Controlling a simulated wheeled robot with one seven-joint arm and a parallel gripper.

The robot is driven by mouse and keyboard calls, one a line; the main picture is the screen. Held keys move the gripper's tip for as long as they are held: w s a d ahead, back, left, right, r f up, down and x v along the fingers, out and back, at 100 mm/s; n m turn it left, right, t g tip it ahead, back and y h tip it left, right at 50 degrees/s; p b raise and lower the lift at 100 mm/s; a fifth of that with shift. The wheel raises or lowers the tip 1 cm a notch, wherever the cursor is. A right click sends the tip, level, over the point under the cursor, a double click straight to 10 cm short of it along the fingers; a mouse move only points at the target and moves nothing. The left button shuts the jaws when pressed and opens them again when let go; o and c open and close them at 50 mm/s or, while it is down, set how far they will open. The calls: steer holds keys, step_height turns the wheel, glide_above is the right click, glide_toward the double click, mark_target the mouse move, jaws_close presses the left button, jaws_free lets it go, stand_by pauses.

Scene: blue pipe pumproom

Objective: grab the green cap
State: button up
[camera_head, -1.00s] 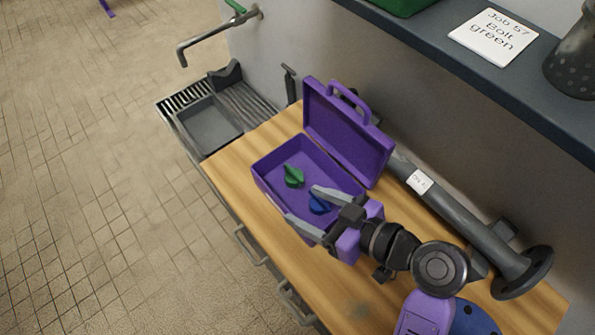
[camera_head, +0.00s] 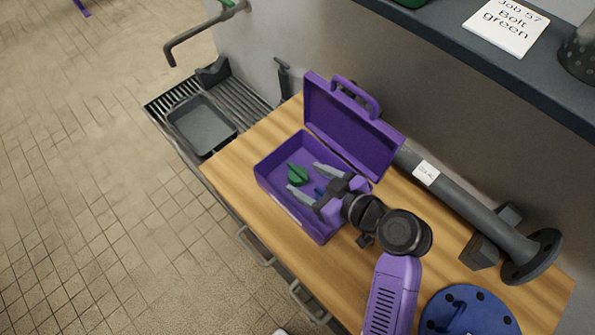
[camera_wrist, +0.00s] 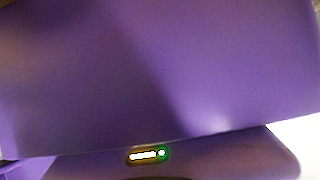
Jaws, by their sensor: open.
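The green cap (camera_head: 298,174) lies inside an open purple case (camera_head: 268,188) on the wooden worktop, towards the left part of its floor. My gripper (camera_head: 302,179) is over the case with its two grey fingers apart, pointing left at the cap. The fingertips are close on either side of the cap in the head view; I cannot tell whether they touch it. A blue piece (camera_head: 320,190) shows partly behind my gripper. The wrist view shows mostly a purple surface, and the cap cannot be made out there.
The case's raised lid (camera_head: 350,130) stands behind my gripper. A grey flanged pipe (camera_head: 465,205) lies along the wall. A blue disc (camera_head: 465,318) lies at front right. A sink tray (camera_head: 200,125) is at left, and a shelf with a "Job 57 Bolt green" card (camera_head: 507,25) overhangs.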

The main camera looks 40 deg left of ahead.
mark_target(302, 174)
steer(key=x, duration=0.1)
steer(key=p+x, duration=0.1)
steer(key=x, duration=0.1)
steer(key=shift+w+a+r, duration=0.1)
steer(key=shift+a+r, duration=0.05)
steer(key=shift+a, duration=0.3)
steer(key=shift+a+f, duration=0.25)
steer(key=c, duration=1.4)
jaws_close()
steer(key=shift+r, duration=0.2)
